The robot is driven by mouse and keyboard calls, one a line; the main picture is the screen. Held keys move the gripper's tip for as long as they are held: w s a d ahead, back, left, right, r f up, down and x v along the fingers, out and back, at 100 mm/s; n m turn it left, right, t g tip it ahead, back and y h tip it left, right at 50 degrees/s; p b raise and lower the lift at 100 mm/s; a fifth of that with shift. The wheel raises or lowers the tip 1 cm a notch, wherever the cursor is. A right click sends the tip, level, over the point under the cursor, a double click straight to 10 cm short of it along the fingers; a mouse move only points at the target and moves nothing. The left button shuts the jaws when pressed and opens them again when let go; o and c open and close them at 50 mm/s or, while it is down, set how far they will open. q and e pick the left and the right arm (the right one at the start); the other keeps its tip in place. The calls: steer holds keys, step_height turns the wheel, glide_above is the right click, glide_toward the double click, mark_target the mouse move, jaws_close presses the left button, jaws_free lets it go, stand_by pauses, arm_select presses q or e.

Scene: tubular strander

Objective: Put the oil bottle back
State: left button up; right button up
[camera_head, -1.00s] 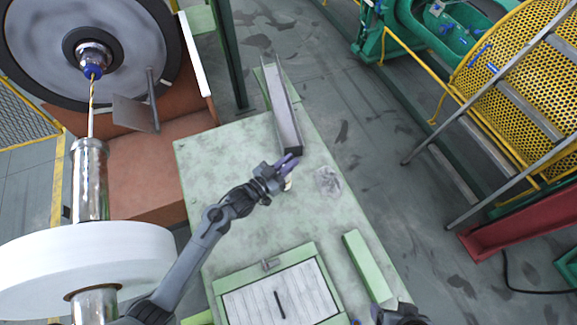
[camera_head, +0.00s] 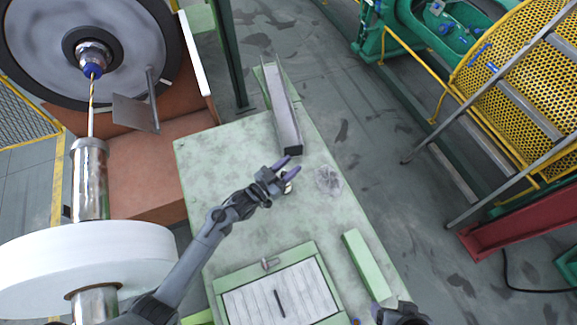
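My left gripper (camera_head: 293,165) is over the middle of the pale green tabletop (camera_head: 225,160), its two purple fingers spread apart with nothing visible between them. A small pale round thing (camera_head: 288,187) shows just beside and below the fingers, partly hidden by the gripper; it may be the oil bottle, but I cannot tell for sure. A clear, crumpled-looking thing (camera_head: 327,180) lies to the right of the gripper. Of my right arm only a dark part shows at the bottom edge, and its fingers cannot be made out.
A long grey metal channel (camera_head: 284,115) lies at the table's far end. A green-framed panel (camera_head: 280,297) and a green bar (camera_head: 366,265) are at the near end. A white reel (camera_head: 90,265) on a steel shaft stands left. Yellow guarding (camera_head: 510,60) is at the right.

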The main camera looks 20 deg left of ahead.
arm_select(q)
steer(key=shift+r, duration=0.1)
steer(key=shift+s+a, duration=0.1)
steer(key=b+v, duration=0.1)
steer(key=v, duration=0.6)
steer(key=shift+s+a, duration=0.1)
stand_by(0.3)
